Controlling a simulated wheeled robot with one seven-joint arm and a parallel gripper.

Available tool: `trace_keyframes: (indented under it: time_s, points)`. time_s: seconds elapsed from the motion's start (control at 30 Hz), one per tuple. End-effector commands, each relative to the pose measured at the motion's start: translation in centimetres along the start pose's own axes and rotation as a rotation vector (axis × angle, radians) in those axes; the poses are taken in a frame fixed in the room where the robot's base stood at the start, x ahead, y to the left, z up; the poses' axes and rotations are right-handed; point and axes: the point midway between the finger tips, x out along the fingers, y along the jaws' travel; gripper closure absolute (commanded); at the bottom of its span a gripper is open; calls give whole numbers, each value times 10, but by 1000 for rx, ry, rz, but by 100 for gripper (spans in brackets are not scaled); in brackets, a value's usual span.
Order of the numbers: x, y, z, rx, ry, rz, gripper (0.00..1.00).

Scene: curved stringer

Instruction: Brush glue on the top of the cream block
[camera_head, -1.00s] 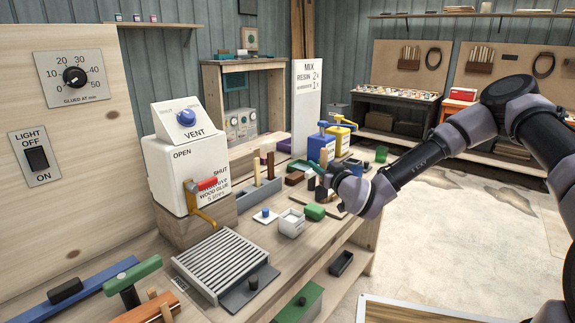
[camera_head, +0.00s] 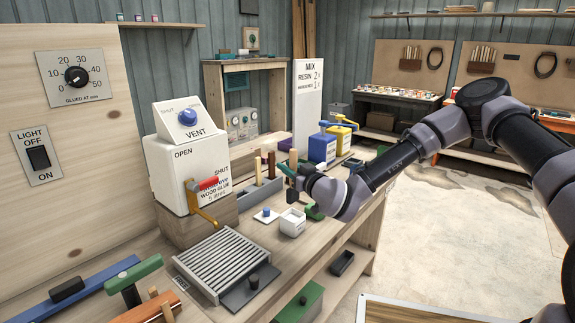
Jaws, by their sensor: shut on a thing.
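My gripper (camera_head: 288,172) is over the bench, above and behind the small white open pot (camera_head: 292,222). It appears shut on a brush with a pale wooden handle (camera_head: 293,158), which stands up above the jaws. The brush's lower end is hard to make out. I cannot pick out the cream block for certain; my wrist covers much of the bench behind it.
A grey rack (camera_head: 262,194) with upright handles stands left of my gripper. A lid with a blue knob (camera_head: 266,215) lies by the pot. A white glue dispenser (camera_head: 187,170) and a slatted grille (camera_head: 216,262) are further left. A green block (camera_head: 314,212) is near my wrist.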

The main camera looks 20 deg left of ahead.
Motion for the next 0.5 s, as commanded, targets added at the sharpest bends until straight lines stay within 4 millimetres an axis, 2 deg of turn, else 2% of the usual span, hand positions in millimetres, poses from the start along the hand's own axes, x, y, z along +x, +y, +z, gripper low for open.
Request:
trace_keyframes:
  time_s: [0.5]
  points:
    - [0,0,43,0,-1,0,100]
